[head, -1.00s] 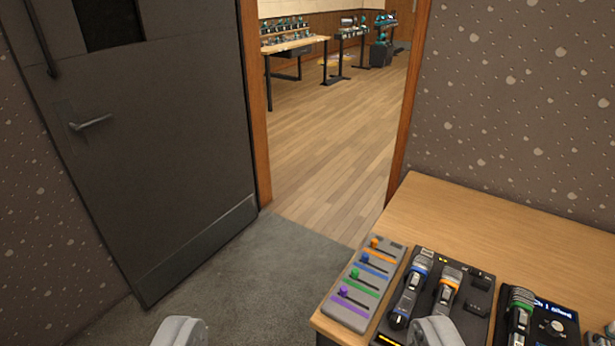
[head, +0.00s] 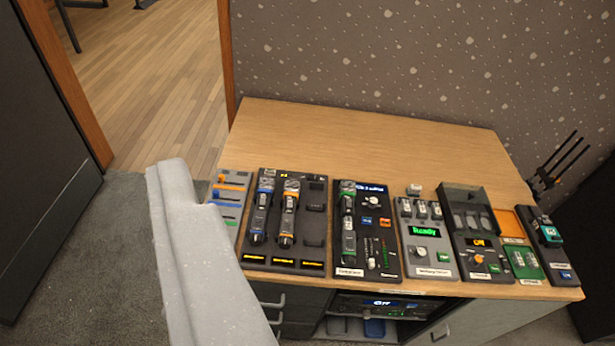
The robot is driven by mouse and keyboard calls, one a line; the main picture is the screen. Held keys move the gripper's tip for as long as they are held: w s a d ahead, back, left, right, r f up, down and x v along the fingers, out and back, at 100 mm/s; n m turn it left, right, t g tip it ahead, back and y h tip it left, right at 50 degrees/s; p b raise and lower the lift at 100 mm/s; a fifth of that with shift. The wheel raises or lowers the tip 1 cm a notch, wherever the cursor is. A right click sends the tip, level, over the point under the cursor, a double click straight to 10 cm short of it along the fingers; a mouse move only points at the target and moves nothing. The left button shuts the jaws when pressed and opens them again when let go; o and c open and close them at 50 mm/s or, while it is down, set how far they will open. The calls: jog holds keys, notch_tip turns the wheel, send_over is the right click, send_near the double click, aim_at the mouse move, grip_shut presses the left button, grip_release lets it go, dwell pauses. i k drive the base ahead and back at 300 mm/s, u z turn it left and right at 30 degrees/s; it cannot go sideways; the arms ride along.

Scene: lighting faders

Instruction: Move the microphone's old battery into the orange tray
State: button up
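Three handheld microphones lie on the table: a blue-ringed one (head: 260,212) and an orange-ringed one (head: 287,215) side by side on a dark dock (head: 315,215), and a green-ringed one (head: 348,222) on the panel to their right. I cannot make out an old battery in any microphone. A flat orange area (head: 509,222), probably the orange tray, lies near the table's right end, partly hidden by nearby units.
The wooden table (head: 350,135) is bare along its back. A fader panel (head: 228,196), a unit with a green display (head: 425,236), a dark slotted unit (head: 470,215) and a green board (head: 523,262) line its front. Black antennas (head: 560,165) stand at right. A doorway opens at left.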

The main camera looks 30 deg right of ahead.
aim_at(348, 220)
jog(key=z, duration=0.95)
